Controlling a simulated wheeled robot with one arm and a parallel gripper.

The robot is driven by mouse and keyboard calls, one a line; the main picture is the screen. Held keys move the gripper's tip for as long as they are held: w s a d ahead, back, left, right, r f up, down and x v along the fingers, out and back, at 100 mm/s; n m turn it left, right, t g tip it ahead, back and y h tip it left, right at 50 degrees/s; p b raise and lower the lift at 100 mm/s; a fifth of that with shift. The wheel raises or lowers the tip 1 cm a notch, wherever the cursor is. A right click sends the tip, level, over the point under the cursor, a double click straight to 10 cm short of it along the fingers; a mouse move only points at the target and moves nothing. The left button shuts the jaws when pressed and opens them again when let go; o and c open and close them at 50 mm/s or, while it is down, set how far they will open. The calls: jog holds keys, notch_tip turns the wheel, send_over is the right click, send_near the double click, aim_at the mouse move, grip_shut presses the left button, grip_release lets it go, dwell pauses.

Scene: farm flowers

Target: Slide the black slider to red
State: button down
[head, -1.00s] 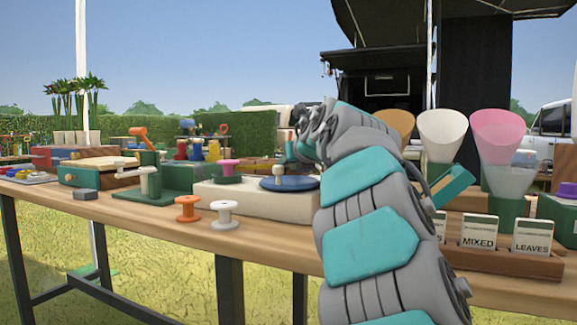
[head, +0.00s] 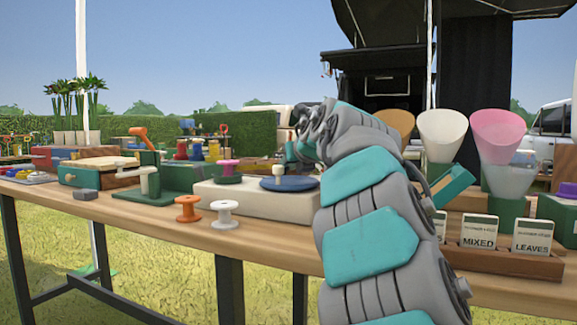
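My arm rises through the middle of the head view and bends away over the table (head: 270,237). My gripper (head: 299,151) is at its far end, small and mostly hidden by my own arm links. I cannot see its fingertips or whether they hold anything. I cannot pick out a black slider or a red mark for certain.
A cream block with a blue disc (head: 290,184) stands left of my arm. Orange (head: 188,208) and white (head: 224,214) spools stand near the front edge. A green base with a post (head: 150,184) is further left. Cones (head: 442,137) and a card rack (head: 505,262) are at right.

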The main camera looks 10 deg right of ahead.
jog(key=shift+r, duration=0.1)
dwell(0.7)
jog(key=shift+w+a+r+p, duration=0.1)
jog(key=shift+w+a+p, duration=0.15)
jog(key=shift+p, duration=0.25)
jog(key=w+a+p, duration=0.1)
jog(key=a+p, duration=0.1)
jog(key=w+a+p, duration=0.2)
jog(key=p, duration=0.1)
jog(key=w+a+p, duration=0.1)
jog(key=a+p, duration=0.1)
jog(key=p, duration=0.1)
jog(key=shift+w+a+r, duration=0.2)
jog(key=shift+w+a, duration=0.1)
jog(key=shift+w, duration=0.05)
jog(key=shift+w+a+f+p, duration=0.25)
jog(key=shift+a+p, duration=0.05)
jog(key=shift+p, duration=0.15)
jog(key=c, duration=1)
grip_release()
jog(key=shift+f, duration=0.1)
jog(key=shift+s, duration=0.1)
